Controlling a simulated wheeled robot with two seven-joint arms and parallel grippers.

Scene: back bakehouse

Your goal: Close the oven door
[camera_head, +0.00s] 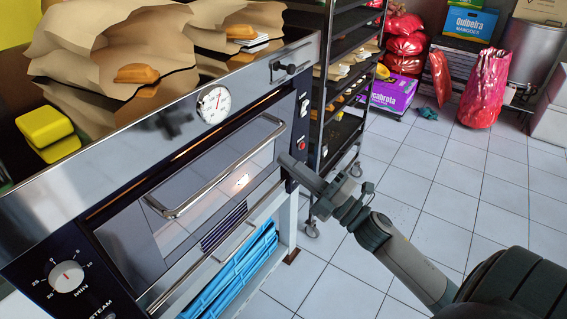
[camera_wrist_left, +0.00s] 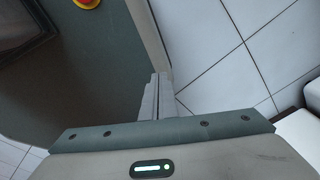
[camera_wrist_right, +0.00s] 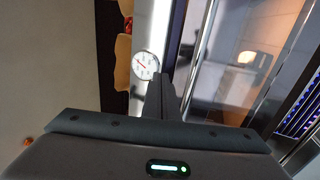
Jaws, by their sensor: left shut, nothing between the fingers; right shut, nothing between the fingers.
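The oven door (camera_head: 205,178) has a glass window and a long metal handle (camera_head: 225,168) across its upper part. It stands upright or nearly so; I cannot tell whether a gap remains at its top edge. The door glass (camera_wrist_right: 248,55) and handle also show in the right wrist view. My right gripper (camera_head: 286,162) is shut and empty at the door's right edge, just below the handle's right end; contact is unclear. Its fingers (camera_wrist_right: 162,92) point toward the oven front. My left gripper (camera_wrist_left: 160,92) is shut and empty above the floor, outside the head view.
A round gauge (camera_head: 214,104) and a timer knob (camera_head: 66,277) sit on the oven front. Paper bags (camera_head: 110,60) lie on top. A wheeled rack (camera_head: 340,100) stands close to the right. Blue crates (camera_head: 240,277) sit below.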

